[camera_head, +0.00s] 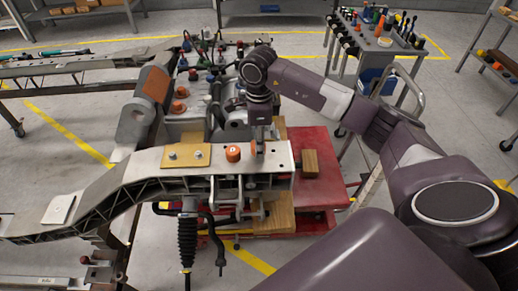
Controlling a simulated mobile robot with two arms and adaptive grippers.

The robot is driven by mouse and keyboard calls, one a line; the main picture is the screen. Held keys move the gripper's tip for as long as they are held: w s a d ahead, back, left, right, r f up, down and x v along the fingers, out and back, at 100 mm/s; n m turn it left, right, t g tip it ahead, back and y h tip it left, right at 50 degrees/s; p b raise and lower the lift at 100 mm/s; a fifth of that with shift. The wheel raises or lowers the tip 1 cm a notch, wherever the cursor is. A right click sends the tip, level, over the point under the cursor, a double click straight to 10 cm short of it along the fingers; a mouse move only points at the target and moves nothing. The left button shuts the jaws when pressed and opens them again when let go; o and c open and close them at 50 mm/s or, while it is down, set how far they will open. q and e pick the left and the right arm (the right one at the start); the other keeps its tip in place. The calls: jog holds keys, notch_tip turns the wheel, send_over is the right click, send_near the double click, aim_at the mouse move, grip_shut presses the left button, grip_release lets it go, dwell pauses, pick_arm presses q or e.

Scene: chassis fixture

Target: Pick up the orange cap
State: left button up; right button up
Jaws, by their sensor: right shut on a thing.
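My right gripper (260,146) reaches down over the near end of the grey chassis beam (276,155). It is shut on an orange cap (254,149), of which only a sliver shows beside the fingers. Whether that cap touches the beam or is lifted off it, I cannot tell. Another round orange cap (233,154) sits on the beam just left of the gripper. My left gripper is not in view.
A tan plate with bolts (186,156) lies on the beam to the left. Several orange and blue caps top the engine parts (180,107) behind. A red cart (320,180) with wooden blocks stands beneath. A tool trolley (380,45) stands back right.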

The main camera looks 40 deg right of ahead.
notch_tip(320, 180, up, 10)
jog(key=shift+w+f+b, duration=0.1)
jog(key=shift+b, duration=1)
notch_tip(320, 180, up, 8)
jog(key=p, duration=0.1)
jog(key=shift+a, duration=0.1)
